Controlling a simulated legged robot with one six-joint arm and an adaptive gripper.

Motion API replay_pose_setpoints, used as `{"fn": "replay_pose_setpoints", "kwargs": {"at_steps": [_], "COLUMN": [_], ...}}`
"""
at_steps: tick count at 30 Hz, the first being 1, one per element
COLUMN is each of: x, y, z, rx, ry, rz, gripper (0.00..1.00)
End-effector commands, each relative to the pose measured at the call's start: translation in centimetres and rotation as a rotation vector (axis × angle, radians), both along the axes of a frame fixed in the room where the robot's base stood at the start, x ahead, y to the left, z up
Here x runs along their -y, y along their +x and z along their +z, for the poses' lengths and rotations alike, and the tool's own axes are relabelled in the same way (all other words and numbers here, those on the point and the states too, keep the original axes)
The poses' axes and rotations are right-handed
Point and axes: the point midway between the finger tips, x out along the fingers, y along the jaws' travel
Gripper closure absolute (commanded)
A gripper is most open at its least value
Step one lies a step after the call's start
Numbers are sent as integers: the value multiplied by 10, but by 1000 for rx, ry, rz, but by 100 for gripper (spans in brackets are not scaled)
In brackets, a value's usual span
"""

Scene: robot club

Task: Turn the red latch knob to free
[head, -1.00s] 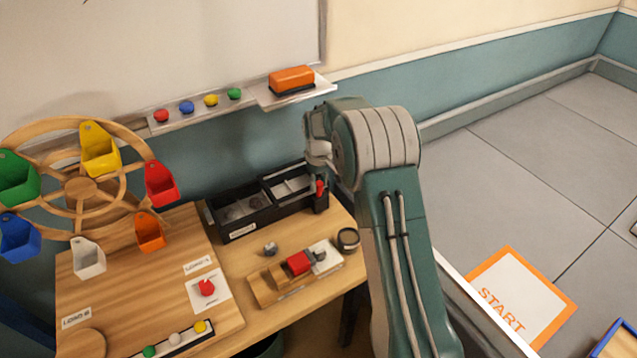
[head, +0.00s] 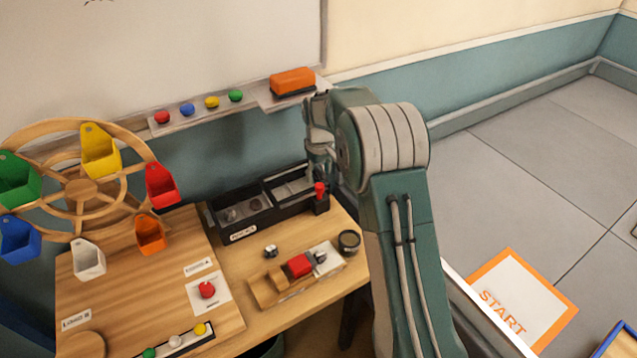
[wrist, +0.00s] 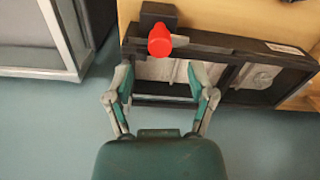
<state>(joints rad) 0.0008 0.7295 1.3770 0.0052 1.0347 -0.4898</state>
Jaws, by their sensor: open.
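The red latch knob (head: 320,190) stands on a small black block at the right end of the black compartment box (head: 268,222). The knob lies beyond the fingertips, with no clear contact. In the head view my arm's wrist hangs behind and above the knob, and the fingertips are hard to make out.
The box has compartments with small items. A wooden jig with a red block (head: 299,265) and a dark round cup (head: 349,242) stand in front. A wooden wheel with coloured bins (head: 82,187) is at left. The wall ledge with an orange eraser (head: 292,81) is close above.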

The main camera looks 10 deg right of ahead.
Motion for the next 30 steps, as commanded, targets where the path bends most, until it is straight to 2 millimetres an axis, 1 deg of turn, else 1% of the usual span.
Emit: {"fn": "replay_pose_setpoints", "kwargs": {"at_steps": [1, 6, 9, 12, 16, 27, 29, 30], "x": [0, -1, -1, -1, -1, -1, -1, -1], "y": [1, 1, 2, 2, 1, 1, -1, -3], "z": [12, 46, 61, 70, 75, 75, 78, 83], "rx": [2, 3, 1, 0, -2, -1, 3, 9], "ry": [0, -1, 0, -1, -1, 0, -1, -1], "rz": [0, 1, 1, 1, 1, 0, -2, -7], "gripper": [29, 29, 29, 29, 29, 29, 29, 29]}}
